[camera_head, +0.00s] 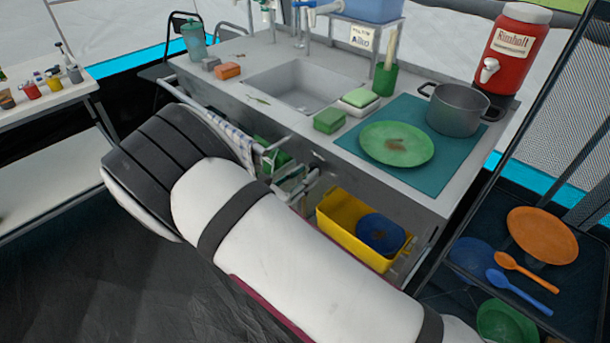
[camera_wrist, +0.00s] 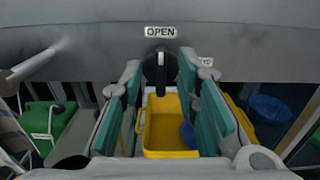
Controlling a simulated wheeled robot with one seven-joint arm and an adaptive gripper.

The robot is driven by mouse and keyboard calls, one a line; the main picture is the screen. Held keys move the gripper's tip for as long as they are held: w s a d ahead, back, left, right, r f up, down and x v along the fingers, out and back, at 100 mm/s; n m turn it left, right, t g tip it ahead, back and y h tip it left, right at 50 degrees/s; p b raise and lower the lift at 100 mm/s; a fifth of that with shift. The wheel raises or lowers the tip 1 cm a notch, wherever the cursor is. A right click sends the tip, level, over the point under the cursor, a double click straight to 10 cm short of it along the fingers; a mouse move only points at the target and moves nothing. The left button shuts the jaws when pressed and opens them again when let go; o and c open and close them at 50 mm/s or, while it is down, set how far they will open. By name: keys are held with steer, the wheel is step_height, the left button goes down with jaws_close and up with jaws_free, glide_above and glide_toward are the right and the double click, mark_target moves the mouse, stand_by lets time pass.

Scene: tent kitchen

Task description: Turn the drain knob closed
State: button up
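The drain knob (camera_wrist: 160,72) is black, with a narrow upright grip, on the grey front panel under the sink. A white "OPEN" label (camera_wrist: 160,32) is right above it, and the grip stands in line with that label. A second label (camera_wrist: 206,62), to the right, is partly covered by a finger. My gripper (camera_wrist: 159,80) is open, with one teal-padded finger on each side of the knob. I see no clear contact. In the head view my gripper (camera_head: 300,183) is at the sink unit's front; my arm hides part of it, and I cannot make out the knob.
A grey bar (camera_wrist: 34,66) juts out left of the knob. Below are a yellow bin (camera_wrist: 170,133) and a green canister (camera_wrist: 47,122). The sink (camera_head: 303,86) is in the counter above. A shelf with plates and spoons (camera_head: 520,285) stands at right.

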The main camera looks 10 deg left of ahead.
steer(key=shift+w+d, duration=0.25)
steer(key=shift+w, duration=0.05)
steer(key=shift+c, duration=0.5)
jaws_close()
steer(key=shift+m, duration=0.3)
steer(key=shift+s+d+f+m+b, duration=0.1)
steer(key=shift+m+b, duration=0.7)
steer(key=shift+m, duration=2.05)
steer(key=shift+s+f+m+b, duration=0.15)
steer(key=shift+m+b, duration=0.7)
steer(key=shift+m, duration=2.05)
steer(key=shift+w+d+f+m+b, duration=0.1)
steer(key=shift+m+b, duration=0.7)
steer(key=shift+m, duration=2.05)
steer(key=shift+s, duration=0.1)
